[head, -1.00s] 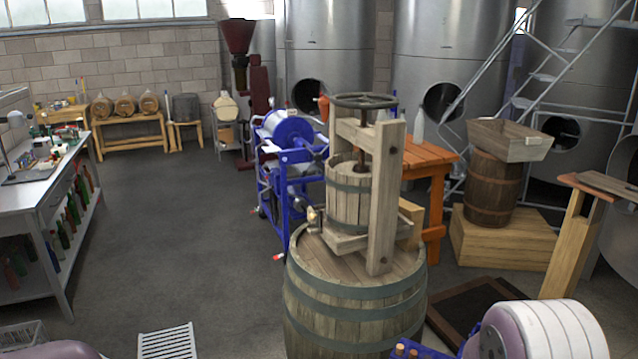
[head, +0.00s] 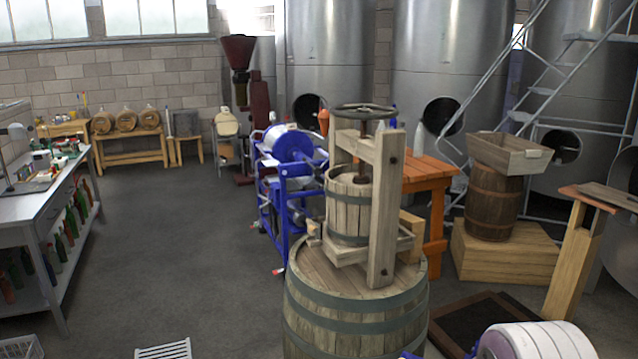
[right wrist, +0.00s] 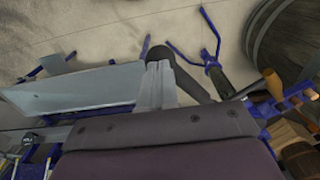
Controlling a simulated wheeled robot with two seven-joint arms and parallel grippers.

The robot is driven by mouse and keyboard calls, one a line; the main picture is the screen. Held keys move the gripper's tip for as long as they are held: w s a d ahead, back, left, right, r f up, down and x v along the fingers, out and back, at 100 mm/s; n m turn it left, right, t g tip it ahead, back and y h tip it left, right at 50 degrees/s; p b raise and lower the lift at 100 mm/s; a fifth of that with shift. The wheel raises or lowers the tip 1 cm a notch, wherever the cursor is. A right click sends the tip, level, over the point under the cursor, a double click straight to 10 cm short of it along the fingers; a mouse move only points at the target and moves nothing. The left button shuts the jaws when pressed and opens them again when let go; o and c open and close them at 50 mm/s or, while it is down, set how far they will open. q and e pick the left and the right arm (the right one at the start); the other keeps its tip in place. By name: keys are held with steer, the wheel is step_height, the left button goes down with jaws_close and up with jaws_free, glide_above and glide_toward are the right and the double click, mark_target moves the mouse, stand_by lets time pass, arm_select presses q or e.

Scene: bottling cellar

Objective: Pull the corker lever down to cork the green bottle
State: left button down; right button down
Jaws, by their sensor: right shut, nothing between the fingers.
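In the right wrist view my right gripper (right wrist: 163,72) shows as grey fingers, shut with nothing between them. A dark rod with a thick rounded black end (right wrist: 157,54), probably the corker lever, lies close beside the fingertips; I cannot tell whether they touch. Blue metal legs (right wrist: 211,45), probably the corker's, stand beyond it. A dark green shape (right wrist: 221,84), which may be the green bottle, shows among them, partly hidden. The corker and bottle cannot be made out in the head view. Both grippers are outside the head view, and my left gripper is in neither view.
A wooden press (head: 387,205) stands on a large barrel (head: 355,310) ahead. A blue machine (head: 290,180) and an orange table (head: 430,175) are behind it. A steel workbench (head: 45,205) is at left. The floor between bench and barrel is mostly open.

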steer(key=shift+f, duration=0.3)
steer(key=shift+f+b, duration=0.9)
steer(key=shift+f, duration=0.3)
steer(key=shift+r, duration=0.2)
step_height(320, 180, up, 9)
steer(key=p, duration=0.9)
steer(key=shift+r, duration=0.15)
